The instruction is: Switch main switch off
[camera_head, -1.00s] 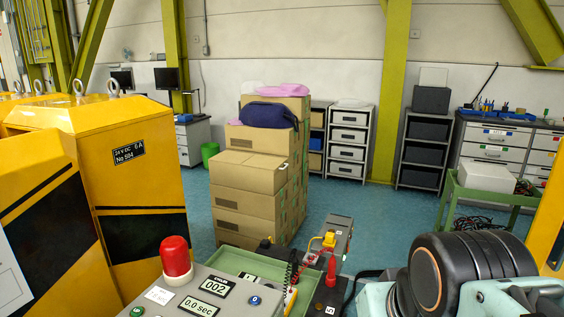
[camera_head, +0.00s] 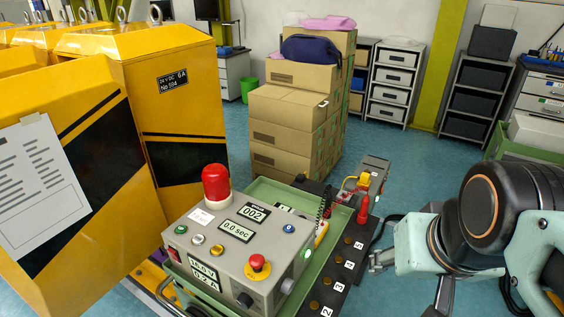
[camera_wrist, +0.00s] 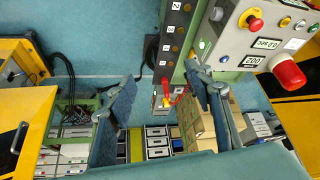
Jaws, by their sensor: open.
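A grey control box (camera_head: 240,240) stands on a green bench, with a red lamp, a red-and-yellow knob (camera_head: 259,264), small buttons, displays reading 002 and 0.0 sec, and a meter panel. A small lit greenish-white part (camera_head: 287,286) is on its right side face; I cannot tell for sure whether it is the main switch. The box also shows upside down at the upper right of the wrist view (camera_wrist: 232,50). In the head view my arm is right of the bench, apart from the box.
A dark strip with numbered sockets (camera_head: 337,270) and red and yellow plugs runs along the box's right side. Yellow cabinets (camera_head: 165,95) stand close on the left. Stacked cartons (camera_head: 290,130) are behind. Blue floor (camera_head: 410,170) lies open between bench and shelves.

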